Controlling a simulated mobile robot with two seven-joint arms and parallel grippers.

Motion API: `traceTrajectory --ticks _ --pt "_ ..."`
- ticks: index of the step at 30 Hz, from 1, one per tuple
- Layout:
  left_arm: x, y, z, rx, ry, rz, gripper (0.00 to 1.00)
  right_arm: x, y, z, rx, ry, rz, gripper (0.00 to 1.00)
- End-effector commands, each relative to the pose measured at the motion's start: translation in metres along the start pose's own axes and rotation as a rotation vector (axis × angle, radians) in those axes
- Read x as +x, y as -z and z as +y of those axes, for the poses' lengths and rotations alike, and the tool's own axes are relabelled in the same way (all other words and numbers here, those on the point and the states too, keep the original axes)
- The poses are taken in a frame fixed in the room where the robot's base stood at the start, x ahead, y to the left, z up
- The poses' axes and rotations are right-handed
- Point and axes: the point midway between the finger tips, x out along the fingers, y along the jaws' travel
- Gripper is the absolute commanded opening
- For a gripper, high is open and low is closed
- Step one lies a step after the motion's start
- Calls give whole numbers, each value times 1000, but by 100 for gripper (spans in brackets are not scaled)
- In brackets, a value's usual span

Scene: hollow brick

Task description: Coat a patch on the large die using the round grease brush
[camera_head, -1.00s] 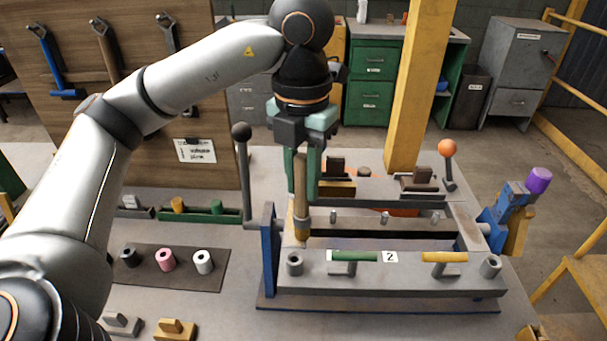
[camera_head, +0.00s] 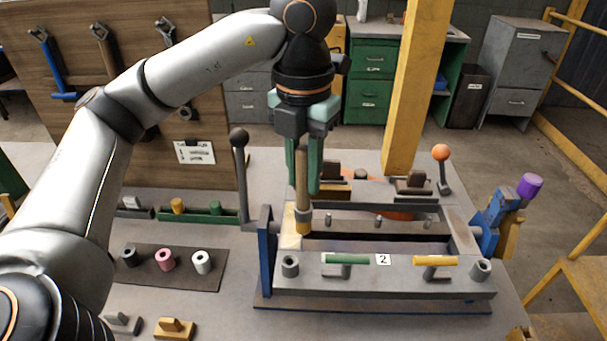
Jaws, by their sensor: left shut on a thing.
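The round grease brush (camera_head: 302,212) has a wooden handle, a metal collar and a pale round head. My left gripper (camera_head: 303,185) is shut on its handle and holds it nearly upright, head down. The large grey die (camera_head: 400,282) is a rectangular frame on the bench, marked with a "2" label. The brush head is at the die's left end, over a pale tan area (camera_head: 290,241) there. I cannot tell whether the head touches it. The gripper hides part of the handle. My right gripper is not in view.
A lever with a dark knob (camera_head: 239,138) stands close left of the brush. A lever with an orange knob (camera_head: 440,152) stands at the die's right. A dark mat (camera_head: 180,282) holds black, pink and white cylinders. A yellow post (camera_head: 413,90) rises behind.

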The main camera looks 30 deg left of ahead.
Motion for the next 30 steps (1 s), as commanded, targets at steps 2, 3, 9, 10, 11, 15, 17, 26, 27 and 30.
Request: traceTrajectory --ticks 2,3,9,10,11,15,17,26,27,30 --pt "-12 -1 0 1 0 1 0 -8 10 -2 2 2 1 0" --pt "-16 -1 1 2 0 1 0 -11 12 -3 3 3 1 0" --pt "-34 -3 1 9 0 1 0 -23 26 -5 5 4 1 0" --pt "-37 -3 1 9 -1 1 0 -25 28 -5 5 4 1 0" --pt "-39 -3 1 10 -1 1 0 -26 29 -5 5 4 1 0" --pt "-50 -4 1 13 -1 0 0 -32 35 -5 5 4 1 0" --pt "-54 -4 1 14 -1 1 0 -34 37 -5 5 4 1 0" --pt "-55 -4 1 16 -1 2 0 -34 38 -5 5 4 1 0" --pt "-55 -4 1 16 -1 2 0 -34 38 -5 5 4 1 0" --pt "-55 -4 1 16 -1 1 0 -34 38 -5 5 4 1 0"
